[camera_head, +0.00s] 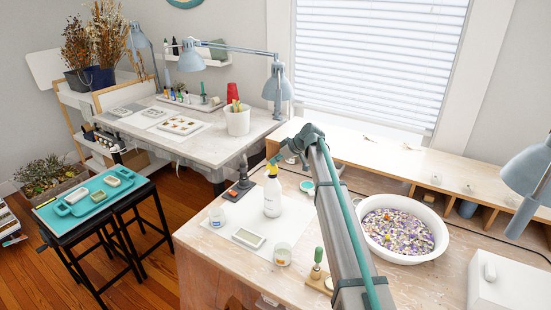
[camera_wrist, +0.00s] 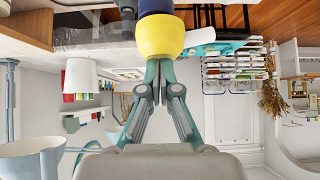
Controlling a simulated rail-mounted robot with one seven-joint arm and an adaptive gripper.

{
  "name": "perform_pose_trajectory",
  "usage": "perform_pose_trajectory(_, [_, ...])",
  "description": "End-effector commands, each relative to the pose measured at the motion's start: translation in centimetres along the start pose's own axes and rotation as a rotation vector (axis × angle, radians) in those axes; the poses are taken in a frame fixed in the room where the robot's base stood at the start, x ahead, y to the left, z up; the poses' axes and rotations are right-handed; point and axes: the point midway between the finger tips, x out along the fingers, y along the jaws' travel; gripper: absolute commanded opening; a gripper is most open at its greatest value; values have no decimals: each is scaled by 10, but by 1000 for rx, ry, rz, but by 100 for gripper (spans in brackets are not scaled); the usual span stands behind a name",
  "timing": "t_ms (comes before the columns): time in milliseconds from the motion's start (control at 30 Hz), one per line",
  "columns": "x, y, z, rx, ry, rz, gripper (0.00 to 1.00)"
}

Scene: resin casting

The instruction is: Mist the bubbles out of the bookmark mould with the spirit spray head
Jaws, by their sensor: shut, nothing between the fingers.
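The spray bottle (camera_head: 272,197) stands upright on a white sheet on the wooden bench, white-bodied with a yellow and blue spray head (camera_head: 271,170). In the wrist view a rounded yellow part of the head (camera_wrist: 160,38) sits right at my fingertips, with a dark blue part beyond it. My gripper (camera_head: 279,159) is at the head's upper right. It also shows in the wrist view (camera_wrist: 158,72), with its fingers together and empty. I cannot tell whether they touch the head. A pale rectangular mould (camera_head: 249,238), likely the bookmark mould, lies in front of the bottle; its bubbles are too small to see.
Small cups (camera_head: 216,217) and (camera_head: 282,256) stand left and right of the mould. A green-handled tool (camera_head: 318,262) and a white bowl of dried petals (camera_head: 369,246) are further right. A black stand (camera_head: 238,191) is behind left. My arm crosses the bench's middle.

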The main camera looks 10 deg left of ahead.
Motion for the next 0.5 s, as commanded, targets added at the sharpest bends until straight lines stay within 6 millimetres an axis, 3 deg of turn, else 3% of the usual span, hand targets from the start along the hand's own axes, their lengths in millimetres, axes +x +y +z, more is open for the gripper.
perform_pose_trajectory(500, [17, 0, 18, 0, -2, -1, 0])
